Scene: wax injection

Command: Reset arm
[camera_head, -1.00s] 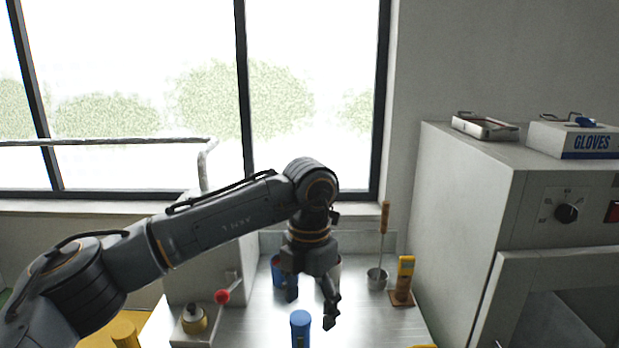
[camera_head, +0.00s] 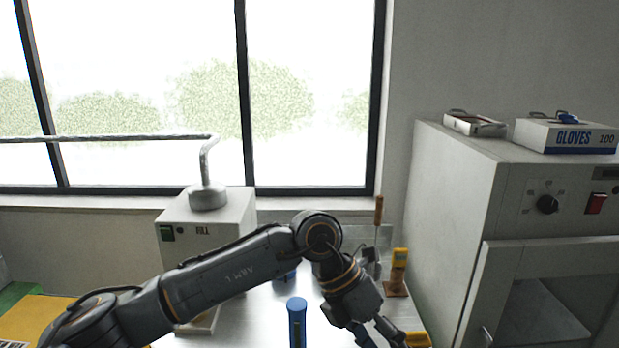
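My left arm comes in from the left, bent at the elbow. My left gripper (camera_head: 378,336) points down and to the right at the bottom of the view. Its two fingers are spread, with nothing seen between them, and the tips are near or past the lower edge. My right gripper is not in view.
A white machine (camera_head: 232,215) stands behind my arm, a grey oven cabinet (camera_head: 455,200) at right.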

